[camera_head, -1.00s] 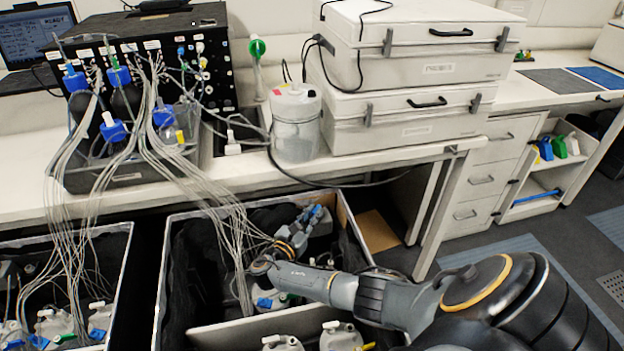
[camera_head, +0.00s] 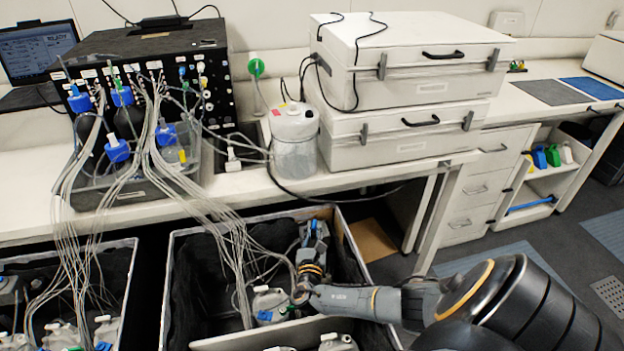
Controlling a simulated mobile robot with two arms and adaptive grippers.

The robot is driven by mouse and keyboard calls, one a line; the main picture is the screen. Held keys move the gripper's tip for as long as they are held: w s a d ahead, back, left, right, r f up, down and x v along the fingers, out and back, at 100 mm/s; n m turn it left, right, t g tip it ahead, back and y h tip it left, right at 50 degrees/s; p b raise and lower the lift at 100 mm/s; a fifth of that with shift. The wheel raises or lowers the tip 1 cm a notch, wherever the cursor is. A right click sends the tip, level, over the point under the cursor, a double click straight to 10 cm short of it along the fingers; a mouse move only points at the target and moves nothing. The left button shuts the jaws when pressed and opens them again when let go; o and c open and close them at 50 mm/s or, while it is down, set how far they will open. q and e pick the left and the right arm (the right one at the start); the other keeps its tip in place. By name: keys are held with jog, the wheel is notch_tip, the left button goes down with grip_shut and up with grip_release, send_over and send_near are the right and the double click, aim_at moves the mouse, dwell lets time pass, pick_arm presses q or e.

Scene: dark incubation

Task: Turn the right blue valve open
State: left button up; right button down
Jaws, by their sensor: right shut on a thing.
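My right gripper (camera_head: 314,236) reaches into the right-hand open bin (camera_head: 343,255), near its back right corner, and points toward the back wall. It is shut on a small blue piece at its fingertips, which looks like the right blue valve (camera_head: 313,227). The fingers hide most of it, and I cannot tell how far it is turned. A white bottle (camera_head: 270,303) with a blue tag stands in the bin just left of my right wrist. My left gripper is not in view.
Thin tubes (camera_head: 235,240) hang from the black control box (camera_head: 150,60) into both bins, close to my right gripper. More bottles stand in the left bin (camera_head: 125,265). A white bench (camera_head: 230,190) with stacked white cases (camera_head: 400,90) lies behind.

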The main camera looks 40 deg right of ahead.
jog(key=shift+s+d+n+t+y, duration=0.15)
jog(key=shift+d+n+t+y, duration=0.05)
jog(key=shift+n+t+y, duration=1)
jog(key=c, duration=1.4)
grip_release()
jog(key=shift+o, duration=0.2)
jog(key=v, duration=0.7)
jog(key=shift+s, duration=0.25)
jog(key=shift+a, duration=0.1)
